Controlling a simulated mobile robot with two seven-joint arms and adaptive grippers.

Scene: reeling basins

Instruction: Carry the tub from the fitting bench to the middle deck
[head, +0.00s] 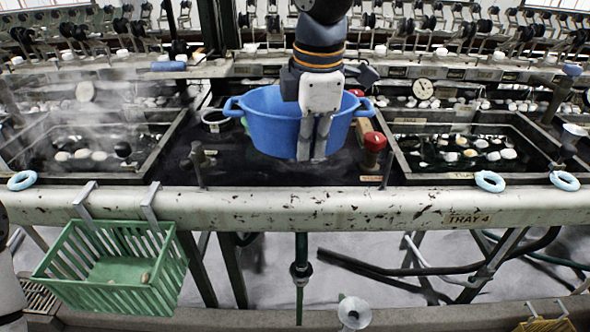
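The blue tub (268,130) is upright over the dark middle deck (240,170), between the two side basins. It has a loop handle at its left and right. My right gripper (313,158) points down in front of the tub's near wall and hides part of it. Its two fingers are close together with a narrow gap, away from both handles. I cannot tell whether they touch or hold the tub, or whether the tub rests on the deck. My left gripper is not in view.
A steaming basin (85,160) is at left, another basin (455,155) at right, both with white cocoons. A red-topped knob (374,142) stands close right of the tub. A green basket (115,268) hangs on the front rail (300,207).

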